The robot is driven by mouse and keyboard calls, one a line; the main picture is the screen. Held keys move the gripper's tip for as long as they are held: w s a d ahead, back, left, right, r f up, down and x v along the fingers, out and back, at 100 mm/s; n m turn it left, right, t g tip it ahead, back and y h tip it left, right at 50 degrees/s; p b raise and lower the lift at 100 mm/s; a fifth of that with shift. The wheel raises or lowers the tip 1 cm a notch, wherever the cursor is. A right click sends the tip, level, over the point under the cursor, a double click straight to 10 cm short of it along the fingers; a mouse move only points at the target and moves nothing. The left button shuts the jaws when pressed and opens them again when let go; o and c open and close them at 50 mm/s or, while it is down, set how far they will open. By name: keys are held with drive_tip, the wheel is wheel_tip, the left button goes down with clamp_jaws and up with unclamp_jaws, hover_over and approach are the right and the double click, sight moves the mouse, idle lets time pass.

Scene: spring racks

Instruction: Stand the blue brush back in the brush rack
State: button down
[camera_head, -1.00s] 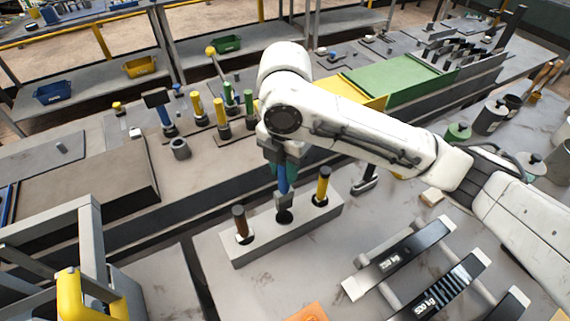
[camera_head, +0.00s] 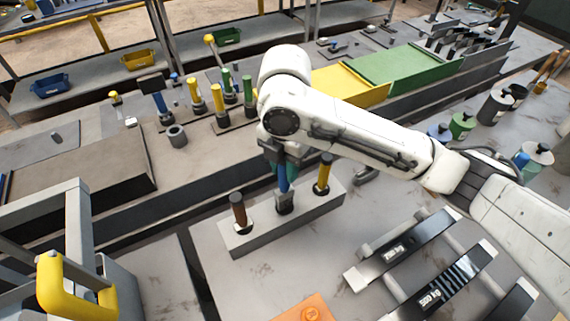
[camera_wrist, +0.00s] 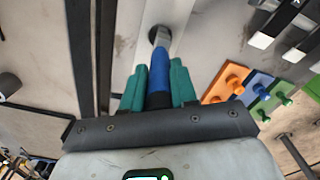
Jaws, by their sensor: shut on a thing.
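The blue brush (camera_head: 283,181) is held upright between the teal fingers of my gripper (camera_head: 284,165), over the middle of the brush rack (camera_head: 252,236). The rack is a long grey block. Its dark middle hole is largely covered by the brush's grey lower end, which is at or just inside the hole; the exact depth is unclear. In the wrist view the blue brush (camera_wrist: 159,84) lies between both teal fingers of my gripper (camera_wrist: 158,90), its far end meeting the hole.
A brown brush (camera_head: 238,210) and a yellow brush (camera_head: 324,172) stand in the rack on either side. Black-and-silver pieces (camera_head: 405,250) and an orange block (camera_head: 303,309) lie nearby. A yellow-handled frame (camera_head: 75,295) stands at lower left.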

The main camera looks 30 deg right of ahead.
sight(285, 184)
drive_tip(key=shift+f+b, duration=2.4)
drive_tip(key=shift+f, duration=0.9)
idle(0.6)
drive_tip(key=shift+c, duration=1.6)
unclamp_jaws()
drive_tip(key=shift+r, duration=0.1)
drive_tip(key=shift+r+p, duration=3.1)
drive_tip(key=shift+r, duration=0.35)
drive_tip(key=shift+s+a+f, duration=0.1)
